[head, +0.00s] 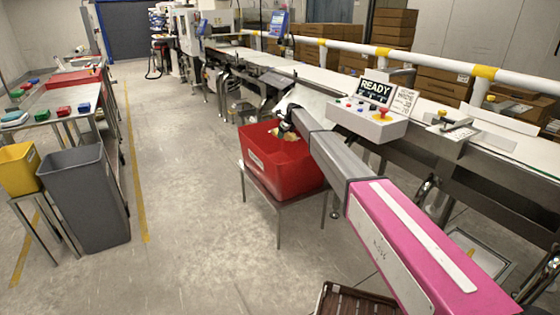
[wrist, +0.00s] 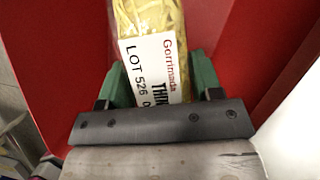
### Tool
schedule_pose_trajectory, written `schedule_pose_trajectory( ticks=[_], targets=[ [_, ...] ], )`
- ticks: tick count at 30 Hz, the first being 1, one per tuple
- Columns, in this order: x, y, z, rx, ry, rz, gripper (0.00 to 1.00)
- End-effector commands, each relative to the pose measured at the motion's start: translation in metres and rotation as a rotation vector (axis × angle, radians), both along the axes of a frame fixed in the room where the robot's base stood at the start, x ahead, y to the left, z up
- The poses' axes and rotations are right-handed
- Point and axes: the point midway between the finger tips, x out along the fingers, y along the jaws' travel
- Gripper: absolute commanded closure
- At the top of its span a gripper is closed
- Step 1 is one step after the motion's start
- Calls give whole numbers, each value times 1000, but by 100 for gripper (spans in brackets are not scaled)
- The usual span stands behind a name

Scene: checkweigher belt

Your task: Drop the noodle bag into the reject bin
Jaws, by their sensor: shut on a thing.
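The noodle bag (wrist: 150,50) is a clear bag of yellow noodles with a white label reading "Gorrimada" and "LOT 526". In the wrist view it sits between the two green fingertips of my gripper (wrist: 158,85), which is shut on it. Red walls of the reject bin (wrist: 225,40) surround the bag in that view. In the head view the red bin (head: 285,172) stands on a small metal table beside the conveyor. My gripper (head: 284,130) is at the bin's opening, and a bit of yellow shows there. How far the bag is above the bin floor I cannot tell.
The conveyor line (head: 330,78) runs behind the bin, with a control box (head: 368,118) and a "READY" display (head: 375,91). A grey bin (head: 85,200) and a yellow bin (head: 18,170) stand at left. A brown crate (head: 350,303) is at the bottom. The floor between is clear.

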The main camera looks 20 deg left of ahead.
Motion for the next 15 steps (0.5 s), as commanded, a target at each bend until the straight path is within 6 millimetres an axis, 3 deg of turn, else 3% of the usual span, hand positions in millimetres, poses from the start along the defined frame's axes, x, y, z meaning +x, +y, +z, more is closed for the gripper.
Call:
schedule_pose_trajectory(
  ticks=[11,12,14,15],
  targets=[
    [0,0,-9,1,0,0,72],
    [0,0,-9,1,0,0,34],
    [0,0,-9,1,0,0,15],
    [0,0,-9,1,0,0,11]
  ],
)
